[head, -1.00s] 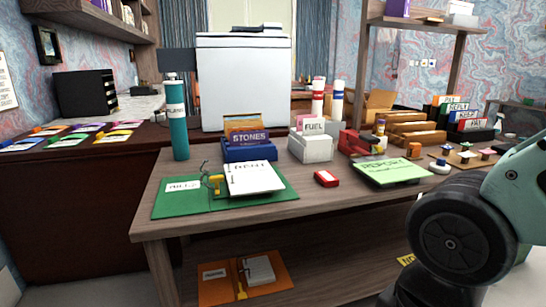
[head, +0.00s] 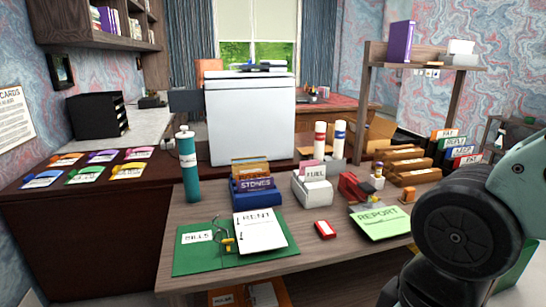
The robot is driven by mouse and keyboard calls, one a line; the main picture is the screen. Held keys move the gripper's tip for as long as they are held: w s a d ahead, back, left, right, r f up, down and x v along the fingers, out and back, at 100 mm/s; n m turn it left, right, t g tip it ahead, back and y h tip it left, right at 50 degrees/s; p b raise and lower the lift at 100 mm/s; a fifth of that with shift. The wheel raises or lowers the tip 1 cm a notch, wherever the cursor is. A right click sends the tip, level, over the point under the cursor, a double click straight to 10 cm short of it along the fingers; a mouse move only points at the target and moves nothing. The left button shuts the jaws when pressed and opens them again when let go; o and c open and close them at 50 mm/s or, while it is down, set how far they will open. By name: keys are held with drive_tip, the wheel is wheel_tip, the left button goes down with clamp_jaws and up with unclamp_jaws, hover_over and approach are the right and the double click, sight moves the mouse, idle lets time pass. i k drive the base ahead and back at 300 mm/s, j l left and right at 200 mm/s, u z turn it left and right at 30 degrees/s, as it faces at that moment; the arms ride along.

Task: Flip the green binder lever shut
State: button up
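The green binder (head: 196,262) lies open and flat on the wooden desk, left of centre in the head view. Its left cover carries a white label. A white sheet marked RENT (head: 260,231) lies on its right side. The binder's lever (head: 228,244) has a yellow end and stands by the metal rings between the cover and the sheet. The rings look raised and open, but they are small here. My gripper is out of view; only part of my arm shows at the lower right, apart from the binder.
A teal bottle (head: 189,172) and a blue STONES card box (head: 258,188) stand behind the binder. An orange binder (head: 285,294) is partly visible below.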

sight(227, 241)
drive_tip(key=i+j+u, duration=0.25)
drive_tip(key=i+j, duration=0.15)
drive_tip(key=i+j+u, duration=0.3)
drive_tip(key=i, duration=0.25)
